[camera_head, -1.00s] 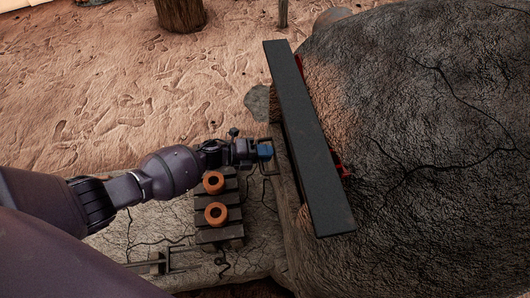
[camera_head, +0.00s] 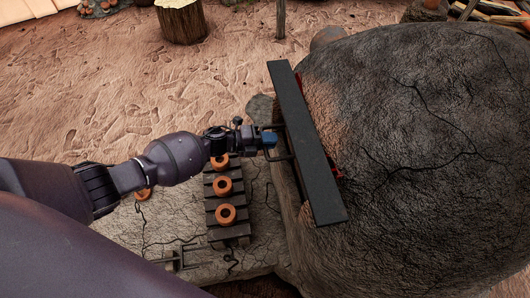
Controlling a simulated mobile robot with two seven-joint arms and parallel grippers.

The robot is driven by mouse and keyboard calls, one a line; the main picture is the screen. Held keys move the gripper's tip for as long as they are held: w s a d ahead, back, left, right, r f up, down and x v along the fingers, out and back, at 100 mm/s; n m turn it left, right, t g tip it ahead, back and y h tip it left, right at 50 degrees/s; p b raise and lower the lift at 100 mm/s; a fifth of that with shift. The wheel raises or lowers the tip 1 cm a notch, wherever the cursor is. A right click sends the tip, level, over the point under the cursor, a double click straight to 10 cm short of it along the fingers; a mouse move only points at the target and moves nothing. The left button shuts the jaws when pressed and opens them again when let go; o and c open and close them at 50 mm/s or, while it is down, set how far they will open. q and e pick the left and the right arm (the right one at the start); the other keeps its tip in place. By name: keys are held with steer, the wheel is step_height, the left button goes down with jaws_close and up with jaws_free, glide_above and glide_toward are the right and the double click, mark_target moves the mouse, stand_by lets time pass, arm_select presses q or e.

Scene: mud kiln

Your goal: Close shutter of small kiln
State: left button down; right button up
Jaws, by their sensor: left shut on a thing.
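The small kiln (camera_head: 420,150) is a dark, cracked mud dome filling the right of the head view. Its shutter (camera_head: 308,145) is a long dark slab at the kiln's left side, seen from above. A thin dark handle (camera_head: 281,157) sticks out from its left face. My left gripper (camera_head: 270,138) reaches in from the left and is shut on the handle at the shutter's left side. The fingertips are small, so the exact grip is hard to see. The kiln's opening is hidden behind the slab. My right gripper is not in view.
A dark slatted rack (camera_head: 229,234) with orange clay rings (camera_head: 225,214) stands on the cracked mud ledge (camera_head: 180,225) below my left forearm. A metal tool (camera_head: 182,258) lies near it. A tree stump (camera_head: 181,22) stands at the back. Sandy ground between is open.

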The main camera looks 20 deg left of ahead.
arm_select(q)
step_height(320, 180, up, 14)
steer(key=p, duration=0.6)
steer(key=shift+r, duration=0.2)
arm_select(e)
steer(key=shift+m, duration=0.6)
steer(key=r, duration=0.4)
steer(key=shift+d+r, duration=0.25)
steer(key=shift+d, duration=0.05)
arm_select(q)
steer(key=shift+w, duration=0.15)
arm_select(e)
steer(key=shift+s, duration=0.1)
arm_select(q)
steer(key=c, duration=1.4)
jaws_free()
steer(key=shift+r, duration=0.1)
steer(key=shift+a, duration=0.1)
